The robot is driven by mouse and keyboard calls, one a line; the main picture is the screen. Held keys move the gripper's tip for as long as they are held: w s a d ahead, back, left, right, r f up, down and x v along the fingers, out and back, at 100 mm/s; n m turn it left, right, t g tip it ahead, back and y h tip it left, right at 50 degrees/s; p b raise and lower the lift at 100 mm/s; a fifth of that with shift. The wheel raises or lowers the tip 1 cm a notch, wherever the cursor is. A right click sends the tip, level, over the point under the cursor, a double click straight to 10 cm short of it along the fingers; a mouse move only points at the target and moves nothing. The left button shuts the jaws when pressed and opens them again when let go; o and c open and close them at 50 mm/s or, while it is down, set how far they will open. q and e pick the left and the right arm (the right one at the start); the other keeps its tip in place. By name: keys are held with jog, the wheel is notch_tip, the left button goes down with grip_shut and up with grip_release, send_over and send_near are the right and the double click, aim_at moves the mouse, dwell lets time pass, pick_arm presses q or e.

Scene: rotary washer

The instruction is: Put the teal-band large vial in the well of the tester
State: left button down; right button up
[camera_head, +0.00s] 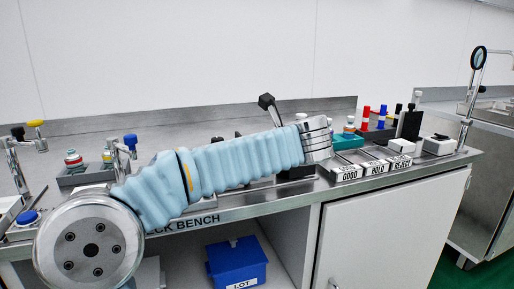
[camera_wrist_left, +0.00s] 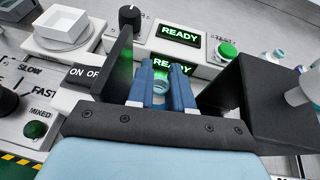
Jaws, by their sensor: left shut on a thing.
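My left gripper (camera_wrist_left: 161,78) shows in the left wrist view with its blue fingers shut on a small vial (camera_wrist_left: 160,87). Only a pale, bluish-teal part of the vial shows between the fingers; its band cannot be made out clearly. Beyond the fingers is a light grey device with a lit green READY display (camera_wrist_left: 179,35), a black knob (camera_wrist_left: 129,16) and a green button (camera_wrist_left: 227,50). A second READY display (camera_wrist_left: 168,64) is partly behind the fingers. A well is not clearly visible. In the head view my left arm hides its gripper. My right gripper is not in view.
Trays labelled GOOD, HOLD and REJECT (camera_head: 374,167) stand at the bench's front right. A teal holder (camera_head: 346,142) and red and blue capped items (camera_head: 366,117) are behind them. A rack (camera_head: 70,181) with vials stands at left. A white square dish (camera_wrist_left: 62,25) is left of the knob.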

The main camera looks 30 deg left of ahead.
pick_arm(q)
jog(key=c, duration=1.3)
grip_release()
jog(key=shift+a, duration=0.1)
jog(key=v, duration=1.2)
jog(key=shift+b, duration=0.4)
